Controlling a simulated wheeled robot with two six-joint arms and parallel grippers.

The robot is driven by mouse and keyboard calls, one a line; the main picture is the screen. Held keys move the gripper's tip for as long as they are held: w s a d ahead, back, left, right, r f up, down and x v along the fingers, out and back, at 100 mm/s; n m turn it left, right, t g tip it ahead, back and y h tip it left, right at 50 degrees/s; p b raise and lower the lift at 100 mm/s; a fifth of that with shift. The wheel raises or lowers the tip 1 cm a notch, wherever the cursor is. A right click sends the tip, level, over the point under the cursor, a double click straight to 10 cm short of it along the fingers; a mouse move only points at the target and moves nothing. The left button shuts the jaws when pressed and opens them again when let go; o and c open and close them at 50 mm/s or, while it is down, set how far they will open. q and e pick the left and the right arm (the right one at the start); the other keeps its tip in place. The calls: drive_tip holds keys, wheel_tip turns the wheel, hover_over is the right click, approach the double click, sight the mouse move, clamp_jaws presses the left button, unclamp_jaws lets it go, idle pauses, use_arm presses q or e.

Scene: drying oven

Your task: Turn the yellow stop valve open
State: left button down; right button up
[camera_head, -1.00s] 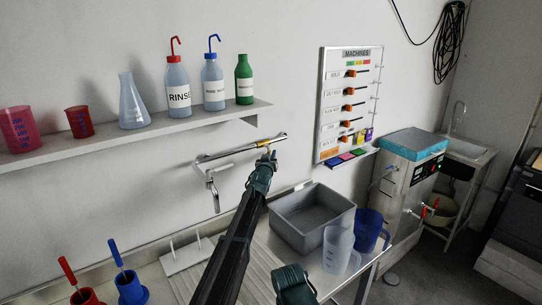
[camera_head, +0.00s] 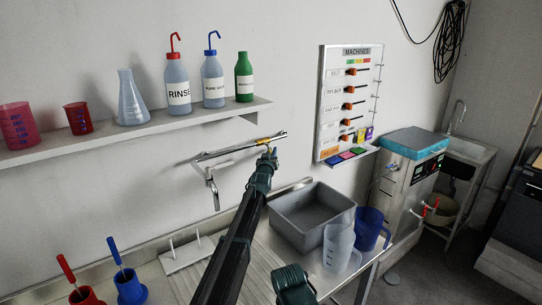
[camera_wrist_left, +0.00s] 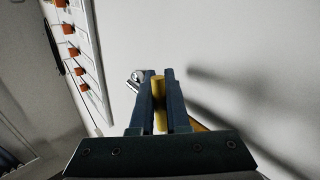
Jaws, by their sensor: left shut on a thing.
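The yellow stop valve (camera_head: 262,141) sits on a metal pipe (camera_head: 225,152) fixed to the wall below the shelf. My left gripper (camera_head: 268,154) reaches up to it from below. In the left wrist view, the fingers of my left gripper (camera_wrist_left: 157,90) are shut on the yellow valve handle (camera_wrist_left: 158,92), which shows between them. The gripper hides part of the valve in the head view. Part of my right arm shows at the bottom of the head view, but its fingers are not visible.
A grey basin (camera_head: 312,217) stands on the bench below the valve, with a clear jug (camera_head: 338,247) and a blue jug (camera_head: 369,229) beside it. A shelf (camera_head: 130,136) with bottles runs above the pipe. A machines board (camera_head: 347,104) hangs to the right.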

use_arm(q)
drive_tip(key=n+t+b, duration=0.1)
drive_tip(key=d+r+n+t+b, duration=0.1)
drive_tip(key=shift+w+r+n+y+b, duration=0.15)
drive_tip(key=shift+w+n+y+b, duration=0.15)
drive_tip(key=shift+w+n+b, duration=0.1)
drive_tip(key=c, duration=0.9)
unclamp_jaws()
drive_tip(key=shift+s, duration=0.15)
drive_tip(key=b+v, duration=0.3)
drive_tip(key=v, duration=1)
drive_tip(key=shift+s+f+b, duration=0.2)
drive_tip(key=shift+f+b, duration=0.15)
drive_tip(key=shift+f, duration=0.05)
